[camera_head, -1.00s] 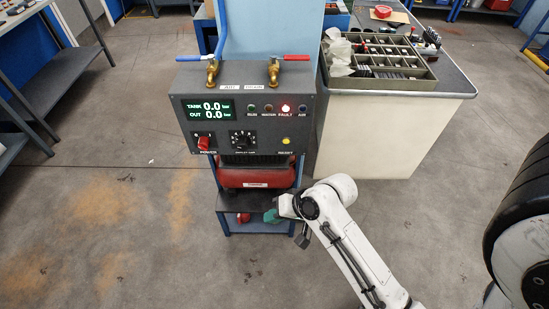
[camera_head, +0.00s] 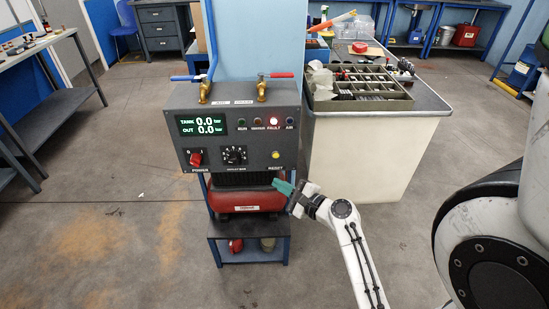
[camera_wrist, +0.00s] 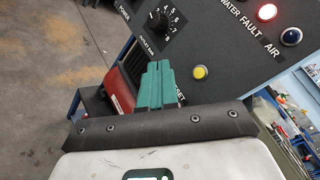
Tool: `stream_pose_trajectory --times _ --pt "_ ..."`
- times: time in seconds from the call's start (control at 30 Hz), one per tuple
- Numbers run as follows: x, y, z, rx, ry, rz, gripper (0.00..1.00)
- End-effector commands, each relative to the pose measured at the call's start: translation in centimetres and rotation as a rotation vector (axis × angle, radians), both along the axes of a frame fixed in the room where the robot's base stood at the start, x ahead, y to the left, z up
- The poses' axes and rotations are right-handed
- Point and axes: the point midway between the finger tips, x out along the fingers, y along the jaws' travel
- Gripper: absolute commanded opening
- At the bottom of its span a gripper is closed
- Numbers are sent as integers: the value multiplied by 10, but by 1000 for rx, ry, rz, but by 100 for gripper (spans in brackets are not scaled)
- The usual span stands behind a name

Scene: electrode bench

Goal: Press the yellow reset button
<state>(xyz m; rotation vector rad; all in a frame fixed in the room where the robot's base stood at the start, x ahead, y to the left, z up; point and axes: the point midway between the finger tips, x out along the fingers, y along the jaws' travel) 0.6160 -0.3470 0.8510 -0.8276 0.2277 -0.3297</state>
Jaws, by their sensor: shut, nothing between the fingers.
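The yellow reset button (camera_head: 276,155) sits at the lower right of the dark control panel (camera_head: 215,155), above the RESET label. In the wrist view the closed green fingers (camera_wrist: 157,84) cover part of the RESET label.
The panel carries a red power switch (camera_head: 196,158), a black dial (camera_head: 234,156), a lit red fault lamp (camera_head: 273,122) and valves on top. A red tank (camera_head: 245,200) sits below it. A bench with a divided tray (camera_head: 360,104) stands to the right.

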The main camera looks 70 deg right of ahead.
Motion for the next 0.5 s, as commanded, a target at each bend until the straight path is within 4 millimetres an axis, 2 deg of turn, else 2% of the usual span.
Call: stream_pose_trajectory --times 0.23,0.5 --pt "5 -11 -1 -2 -1 0 0" --pt "18 -43 -2 -3 -1 1 0"
